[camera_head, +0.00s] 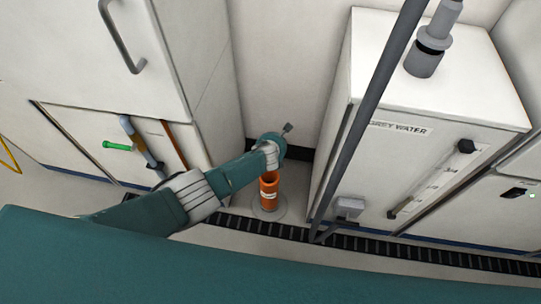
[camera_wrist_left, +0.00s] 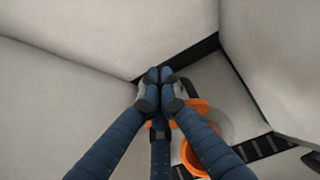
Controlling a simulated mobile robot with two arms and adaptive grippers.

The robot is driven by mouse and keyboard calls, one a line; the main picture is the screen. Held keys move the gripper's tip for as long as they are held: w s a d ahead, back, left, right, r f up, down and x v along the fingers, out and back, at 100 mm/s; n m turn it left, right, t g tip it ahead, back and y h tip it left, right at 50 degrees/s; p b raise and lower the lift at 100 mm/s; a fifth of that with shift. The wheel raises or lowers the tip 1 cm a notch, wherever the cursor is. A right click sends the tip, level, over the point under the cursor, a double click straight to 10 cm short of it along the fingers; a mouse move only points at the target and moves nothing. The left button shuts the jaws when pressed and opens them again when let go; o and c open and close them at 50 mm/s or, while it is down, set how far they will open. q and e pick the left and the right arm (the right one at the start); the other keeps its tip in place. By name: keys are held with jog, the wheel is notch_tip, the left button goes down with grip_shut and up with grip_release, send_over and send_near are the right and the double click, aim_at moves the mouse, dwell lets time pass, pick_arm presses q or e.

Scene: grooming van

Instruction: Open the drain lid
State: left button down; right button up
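An orange drain pipe (camera_head: 269,196) with a pale band stands upright on a round floor plate, in the gap between two white cabinets. Its top is partly under my left wrist in the head view, and I cannot clearly tell a lid from the pipe's rim. In the left wrist view, orange rounded parts (camera_wrist_left: 200,108) show beside and behind my fingers, partly hidden by them. My left gripper (camera_head: 287,128) is above and beyond the pipe, near the back wall. In the wrist view its fingertips (camera_wrist_left: 158,76) are together, with nothing visible between them. My right gripper is out of view.
The grey water tank cabinet (camera_head: 420,165) stands close on the right of the pipe. A tall white cabinet (camera_head: 120,55) is on the left. A dark floor grate (camera_head: 375,248) runs in front. A dark slanted pole (camera_head: 375,105) crosses the right side.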

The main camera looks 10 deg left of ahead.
pick_arm(q)
jog(key=v, duration=1.1)
jog(key=shift+r, duration=0.25)
